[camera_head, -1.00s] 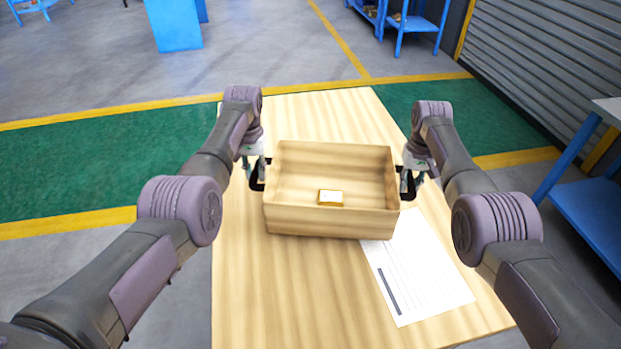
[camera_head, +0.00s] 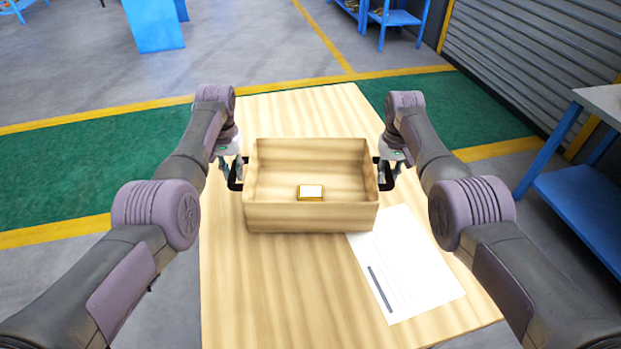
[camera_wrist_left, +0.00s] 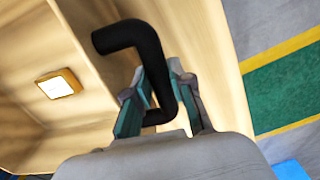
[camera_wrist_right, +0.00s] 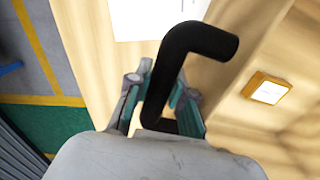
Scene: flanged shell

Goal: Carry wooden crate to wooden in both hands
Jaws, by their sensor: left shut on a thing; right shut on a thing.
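The wooden crate (camera_head: 310,218) is an open-topped box at the middle of the wooden table (camera_head: 270,300). Whether it touches the table or hangs just above it I cannot tell. A small yellow-brown block with a white top (camera_head: 310,192) lies inside it. My left gripper (camera_head: 234,174) is shut on the black handle (camera_wrist_left: 150,60) at the crate's left side. My right gripper (camera_head: 386,174) is shut on the black handle (camera_wrist_right: 185,65) at its right side. Both wrist views show the fingers around the bars.
A white printed sheet (camera_head: 405,265) lies on the table, front right of the crate. A blue-framed bench (camera_head: 590,190) stands at the right beside a grey shutter (camera_head: 540,60). The table's front left part is bare. Green floor strips with yellow lines lie beyond.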

